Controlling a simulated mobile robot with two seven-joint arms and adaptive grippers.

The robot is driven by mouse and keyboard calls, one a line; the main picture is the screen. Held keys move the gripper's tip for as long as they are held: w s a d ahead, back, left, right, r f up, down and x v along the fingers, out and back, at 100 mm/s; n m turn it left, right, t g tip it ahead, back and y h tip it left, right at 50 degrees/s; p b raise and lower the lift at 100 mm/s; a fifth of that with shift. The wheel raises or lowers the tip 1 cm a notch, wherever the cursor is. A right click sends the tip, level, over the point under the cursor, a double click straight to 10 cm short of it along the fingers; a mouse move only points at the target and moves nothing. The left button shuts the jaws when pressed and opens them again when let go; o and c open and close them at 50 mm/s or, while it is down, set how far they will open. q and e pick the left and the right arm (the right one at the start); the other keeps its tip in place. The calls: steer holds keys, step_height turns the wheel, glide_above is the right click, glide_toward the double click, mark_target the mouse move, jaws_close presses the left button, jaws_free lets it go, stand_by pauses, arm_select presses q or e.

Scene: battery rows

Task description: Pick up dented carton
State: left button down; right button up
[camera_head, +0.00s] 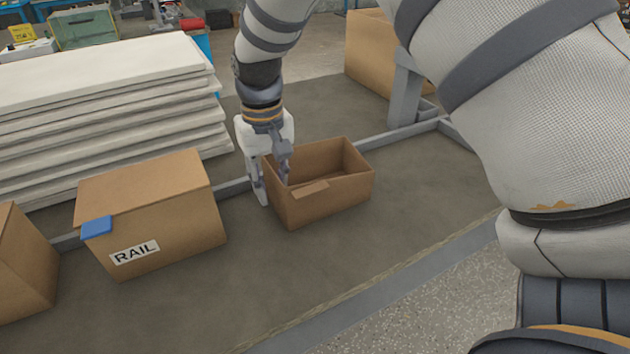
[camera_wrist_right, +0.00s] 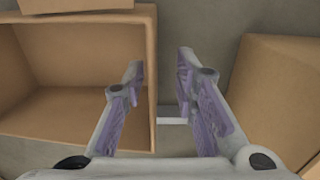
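An open-topped brown carton (camera_head: 330,200) stands on the grey-brown surface in the middle of the head view. A flap leans at its near rim. I cannot make out a clear dent on it. My right gripper (camera_head: 273,182) points down at its left wall. One finger is inside the carton and the other is outside, beside the wall. In the right wrist view the carton (camera_wrist_right: 75,115) is on the left, and its wall edge passes between the open fingers (camera_wrist_right: 162,68). A clear gap shows beside the wall. My left gripper is not in view.
A closed carton (camera_head: 190,232) with a RAIL label and blue patch stands to the left. Another carton (camera_head: 20,265) is at the left edge, and one (camera_head: 372,55) at the back. White boards (camera_head: 100,75) are stacked behind. The surface in front is clear.

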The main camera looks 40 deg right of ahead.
mark_target(278, 212)
steer(key=f, duration=0.4)
steer(key=shift+s+d+f, duration=0.15)
steer(key=shift+d+f, duration=0.1)
steer(key=shift+f, duration=0.05)
steer(key=shift+c, duration=0.6)
jaws_close()
steer(key=shift+r, duration=0.1)
